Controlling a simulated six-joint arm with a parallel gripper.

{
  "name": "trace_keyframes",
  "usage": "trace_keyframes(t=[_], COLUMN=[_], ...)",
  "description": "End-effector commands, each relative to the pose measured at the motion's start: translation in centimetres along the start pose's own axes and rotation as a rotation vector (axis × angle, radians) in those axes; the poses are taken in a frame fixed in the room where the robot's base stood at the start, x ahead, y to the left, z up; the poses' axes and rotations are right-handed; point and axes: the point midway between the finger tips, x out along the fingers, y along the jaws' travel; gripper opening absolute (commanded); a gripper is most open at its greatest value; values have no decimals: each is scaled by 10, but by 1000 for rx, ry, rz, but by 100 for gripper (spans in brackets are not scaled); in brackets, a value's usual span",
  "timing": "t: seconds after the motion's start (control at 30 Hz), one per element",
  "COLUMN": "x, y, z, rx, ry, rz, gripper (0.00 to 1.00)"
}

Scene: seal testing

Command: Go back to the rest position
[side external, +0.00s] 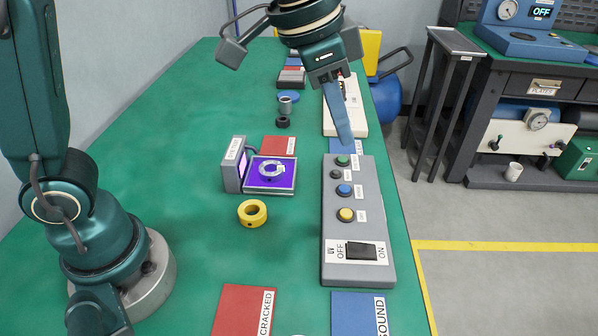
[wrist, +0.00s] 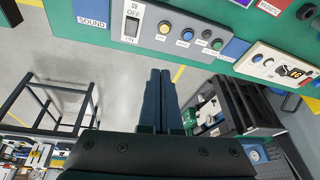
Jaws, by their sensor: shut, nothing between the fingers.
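My gripper (side external: 347,140) hangs above the far end of the grey button box (side external: 343,222), its shut fingers close to the green button (side external: 342,160). I cannot tell whether the tips touch the box. In the wrist view the two fingers (wrist: 160,75) lie side by side with nothing between them, and the button box (wrist: 160,32) shows beyond them at the top.
A UV lamp stand (side external: 236,165) with a ring on its lit purple plate sits left of the box. A yellow ring (side external: 252,213) lies nearer. Red CRACKED (side external: 240,310) and blue SOUND (side external: 352,312) mats lie in front. The green table's left part (side external: 180,150) is clear.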

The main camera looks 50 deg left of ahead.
Motion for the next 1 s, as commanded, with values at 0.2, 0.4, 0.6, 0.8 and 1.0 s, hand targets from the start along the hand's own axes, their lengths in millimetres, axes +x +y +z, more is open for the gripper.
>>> trace_keyframes(t=[0.2, 0.4, 0.6, 0.8, 1.0], x=[-41, -53, -40, -21, -20], y=[-19, -22, -13, -4, -5], z=[49, 102, 151, 175, 174], rx=[-161, -315, -453, -522, -544], ry=[81, 134, 154, 115, 124], rz=[-78, -144, -183, -174, -175], gripper=[0, 0, 0, 0, 0])
